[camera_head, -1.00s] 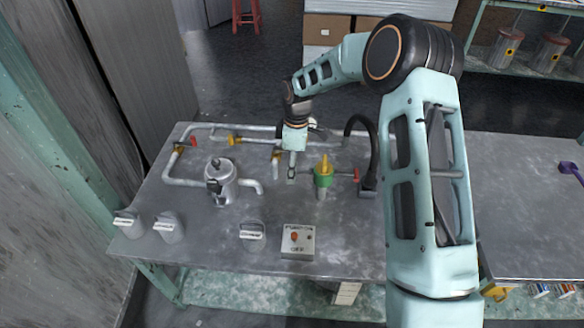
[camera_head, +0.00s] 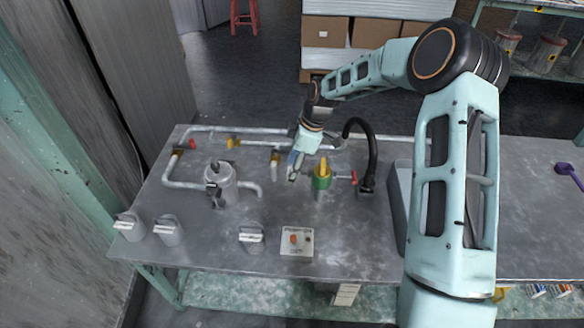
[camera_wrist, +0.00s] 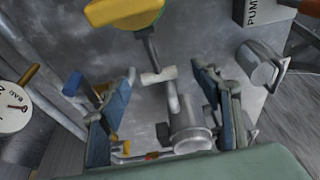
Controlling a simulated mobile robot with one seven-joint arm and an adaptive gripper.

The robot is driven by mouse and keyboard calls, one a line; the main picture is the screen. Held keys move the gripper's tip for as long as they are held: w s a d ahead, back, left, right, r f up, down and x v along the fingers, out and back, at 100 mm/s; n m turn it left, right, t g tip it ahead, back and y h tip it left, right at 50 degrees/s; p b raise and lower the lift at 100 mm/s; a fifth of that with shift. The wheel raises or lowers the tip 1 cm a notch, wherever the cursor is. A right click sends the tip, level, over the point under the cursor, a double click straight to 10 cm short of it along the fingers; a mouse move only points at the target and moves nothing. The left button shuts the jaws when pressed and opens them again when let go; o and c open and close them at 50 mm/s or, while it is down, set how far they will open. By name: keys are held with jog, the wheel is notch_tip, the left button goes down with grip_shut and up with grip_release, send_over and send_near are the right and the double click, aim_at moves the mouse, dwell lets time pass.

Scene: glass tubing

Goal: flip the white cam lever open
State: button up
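In the wrist view a small white cross-piece (camera_wrist: 160,76), which looks like the white cam lever, lies beyond and between my fingers, at one end of a grey rod. I cannot tell whether it is closed or open. My gripper (camera_wrist: 163,85) is open, its two blue-grey fingers apart with nothing held. In the head view my gripper (camera_head: 293,174) hangs over the table just left of the green valve (camera_head: 322,182) with a yellow top; the lever cannot be made out there. The yellow top (camera_wrist: 125,12) is large and near in the wrist view.
A metal vessel (camera_head: 219,178) with a spout stands left of my gripper. Pipes (camera_head: 178,182) run along the table's back and left. A black curved hose (camera_head: 373,155) stands right of the valve. A control box (camera_head: 297,241) and grey canisters (camera_head: 251,241) line the front.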

jog(key=v, duration=1.2)
jog(key=shift+w, duration=0.15)
